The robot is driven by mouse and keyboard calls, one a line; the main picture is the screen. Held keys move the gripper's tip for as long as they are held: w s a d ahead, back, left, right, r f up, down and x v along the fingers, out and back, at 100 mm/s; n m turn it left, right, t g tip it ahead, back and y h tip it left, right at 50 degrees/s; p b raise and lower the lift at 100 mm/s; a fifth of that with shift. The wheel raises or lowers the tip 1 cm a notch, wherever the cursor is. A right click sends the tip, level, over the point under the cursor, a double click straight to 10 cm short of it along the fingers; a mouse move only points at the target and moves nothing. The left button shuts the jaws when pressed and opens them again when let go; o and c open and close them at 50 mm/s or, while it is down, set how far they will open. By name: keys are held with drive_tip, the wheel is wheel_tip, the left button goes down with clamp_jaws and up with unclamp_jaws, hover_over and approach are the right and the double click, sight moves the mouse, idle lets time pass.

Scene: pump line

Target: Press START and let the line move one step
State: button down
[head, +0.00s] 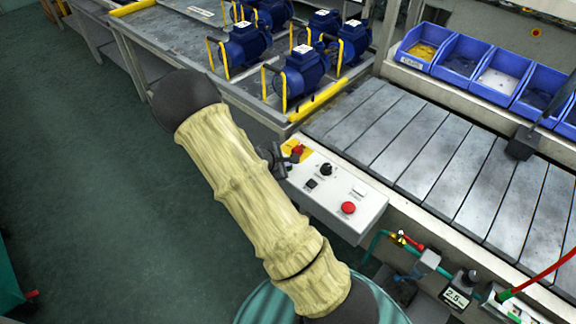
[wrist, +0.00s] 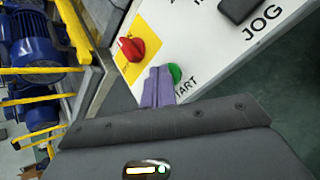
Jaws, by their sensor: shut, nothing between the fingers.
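The white control box (head: 335,203) stands at the near end of the slatted line (head: 420,150). In the wrist view the green START button (wrist: 175,73) shows beside the "START" lettering, partly hidden by my fingers. My gripper (wrist: 160,72) is shut and empty, its fingertips at the button's left edge. I cannot tell whether they touch it. The slats in view carry no pumps.
A red rotary switch (wrist: 131,48) on a yellow plate is close beside my fingers. A black JOG switch (wrist: 237,10) and a red button (head: 348,208) are also on the box. Blue pumps (head: 302,72) stand on the table behind. Blue bins (head: 460,58) line the far side.

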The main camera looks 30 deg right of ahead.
drive_tip(key=shift+r+p, duration=0.35)
drive_tip(key=shift+r, duration=0.45)
